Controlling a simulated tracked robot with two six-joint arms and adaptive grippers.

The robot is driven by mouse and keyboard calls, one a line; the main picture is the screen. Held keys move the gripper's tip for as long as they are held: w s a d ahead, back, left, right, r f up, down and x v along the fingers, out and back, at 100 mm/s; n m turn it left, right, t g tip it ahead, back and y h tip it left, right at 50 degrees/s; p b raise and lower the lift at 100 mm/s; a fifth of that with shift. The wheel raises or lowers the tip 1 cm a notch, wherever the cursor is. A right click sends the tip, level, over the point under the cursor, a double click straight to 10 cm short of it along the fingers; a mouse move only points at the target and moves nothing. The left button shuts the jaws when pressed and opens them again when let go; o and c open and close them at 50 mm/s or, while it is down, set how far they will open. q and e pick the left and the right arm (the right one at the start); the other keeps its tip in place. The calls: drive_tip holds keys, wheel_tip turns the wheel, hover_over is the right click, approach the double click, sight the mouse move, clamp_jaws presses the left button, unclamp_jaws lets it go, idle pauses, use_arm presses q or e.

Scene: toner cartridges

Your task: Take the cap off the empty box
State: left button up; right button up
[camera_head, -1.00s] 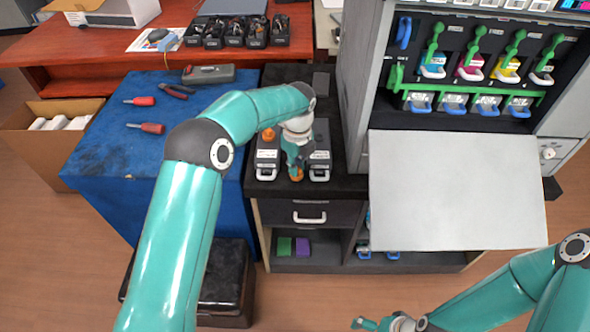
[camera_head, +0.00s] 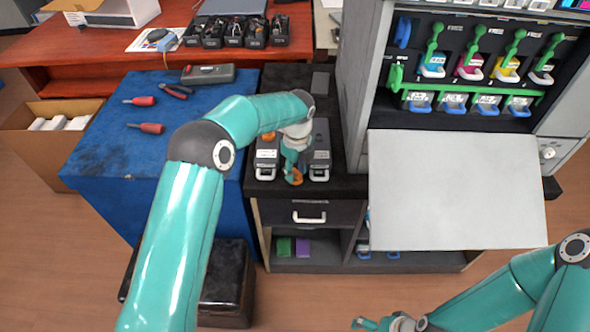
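Two dark boxes with white handles stand side by side on the black cabinet top. The left box (camera_head: 266,161) bears an orange cap (camera_head: 268,136) near its back. The right box (camera_head: 320,157) is partly hidden by my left arm, and I see no cap on its visible part. My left gripper (camera_head: 294,174) points down between the boxes' front ends. It appears shut on a second orange cap (camera_head: 296,179), now tilted; whether this touches a box is hidden. My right gripper (camera_head: 368,324) is low at the bottom edge, away from the boxes, its fingers too small to judge.
The printer's lowered white panel (camera_head: 456,190) is right of the boxes, below colored toner cartridges (camera_head: 470,66). A blue-covered table (camera_head: 100,150) with screwdrivers stands left. A cabinet drawer (camera_head: 310,214) is below the boxes. A carton (camera_head: 40,140) stands at far left.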

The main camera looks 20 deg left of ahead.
sight(297, 171)
use_arm(q)
wheel_tip(297, 171, up, 12)
drive_tip(key=p, duration=0.1)
drive_tip(key=s+a+f+n+g+h+p, duration=0.2)
drive_tip(key=s+f+n+g+p, duration=0.25)
drive_tip(key=s+f, duration=1.05)
drive_tip(key=s+d+f+n+t+h, duration=0.1)
drive_tip(key=s+d+f+n+t, duration=0.1)
drive_tip(key=s+n, duration=0.6)
drive_tip(key=s+d+f+n+t+h+p, duration=0.1)
drive_tip(key=s+d+f+n+t, duration=0.2)
drive_tip(key=s+n, duration=0.5)
drive_tip(key=d+f+n, duration=0.1)
drive_tip(key=d+n, duration=0.1)
drive_tip(key=n, duration=0.3)
drive_tip(key=shift+f+p, duration=0.3)
drive_tip(key=shift+f, duration=0.05)
